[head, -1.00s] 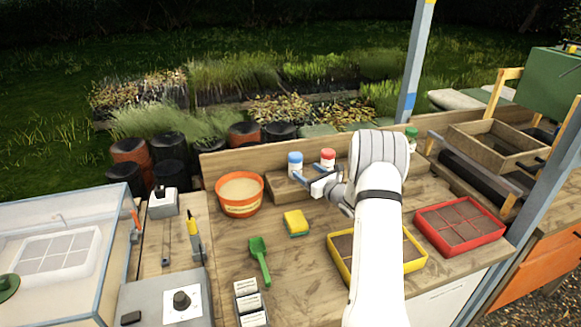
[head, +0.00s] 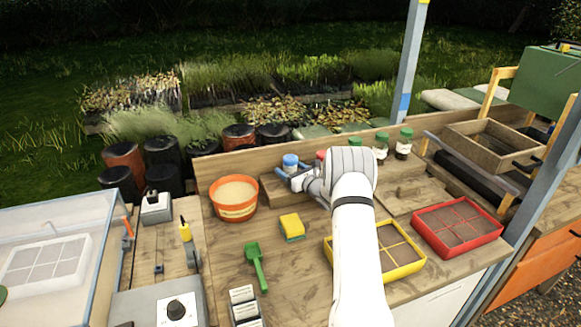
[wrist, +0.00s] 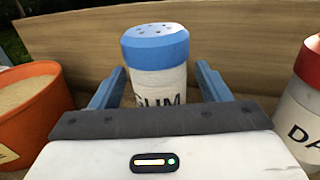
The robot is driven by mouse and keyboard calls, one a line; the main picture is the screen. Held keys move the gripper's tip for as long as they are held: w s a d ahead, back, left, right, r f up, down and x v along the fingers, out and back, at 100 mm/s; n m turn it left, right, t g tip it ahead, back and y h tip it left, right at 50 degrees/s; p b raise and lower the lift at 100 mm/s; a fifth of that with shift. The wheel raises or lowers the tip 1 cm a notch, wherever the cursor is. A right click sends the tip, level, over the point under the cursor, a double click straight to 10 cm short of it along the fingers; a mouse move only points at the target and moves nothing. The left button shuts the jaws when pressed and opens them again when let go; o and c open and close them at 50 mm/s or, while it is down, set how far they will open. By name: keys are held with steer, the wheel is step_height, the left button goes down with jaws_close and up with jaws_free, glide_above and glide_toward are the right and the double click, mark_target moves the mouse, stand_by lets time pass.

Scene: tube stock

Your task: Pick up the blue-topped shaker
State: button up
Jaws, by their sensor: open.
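The blue-topped shaker (head: 290,161) stands upright on a low wooden step at the back of the bench. In the wrist view the shaker (wrist: 156,65) has a blue lid with holes and a white body with partly hidden dark lettering. My gripper (wrist: 157,88) is open, with one blue finger on each side of the shaker's body. Small gaps show between the fingers and the body. In the head view my gripper (head: 291,175) is at the shaker and hides its lower part.
A red-topped shaker (wrist: 304,90) stands close on the right, mostly behind my arm in the head view. An orange tub (head: 234,198) of pale grains is close on the left. A wooden backboard (wrist: 220,38) rises behind. Green-capped jars (head: 403,143) stand farther right.

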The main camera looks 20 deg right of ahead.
steer(key=c, duration=1.1)
